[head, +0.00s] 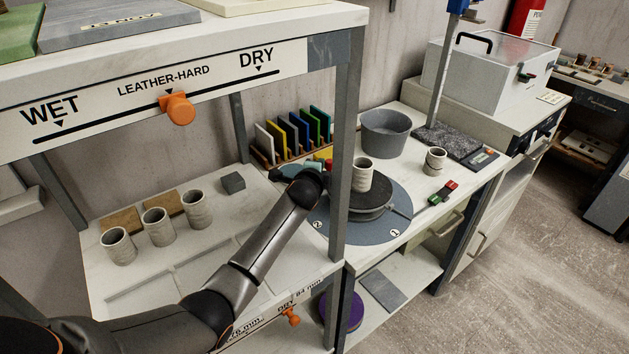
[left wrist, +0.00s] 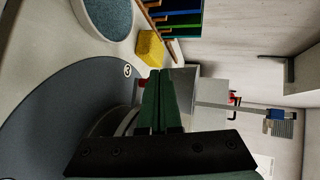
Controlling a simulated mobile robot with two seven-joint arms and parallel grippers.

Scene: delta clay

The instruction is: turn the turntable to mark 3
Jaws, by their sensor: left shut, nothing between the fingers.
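The turntable (head: 375,205) has a dark round top with a grey ridged cup (head: 362,175) standing on it. Around it lies a blue-grey disc (head: 365,234) with mark 2 (head: 317,225) at the left and mark 1 (head: 395,233) at the front. A thin arm (head: 400,212) sticks out on the right of the turntable. In the left wrist view a round mark (left wrist: 127,71), seemingly 3, is near the disc's edge. My left gripper (left wrist: 156,76) is shut and empty, beside a partly hidden red part (left wrist: 140,88). In the head view the shelf post hides its fingertips. My right gripper is out of view.
The shelf's grey post (head: 346,130) stands in front of my left arm. Behind the disc are a rack of coloured tiles (head: 292,133) and a grey bucket (head: 386,135). Three cups (head: 158,226) stand on the left shelf. Another cup (head: 435,160) stands right of the turntable.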

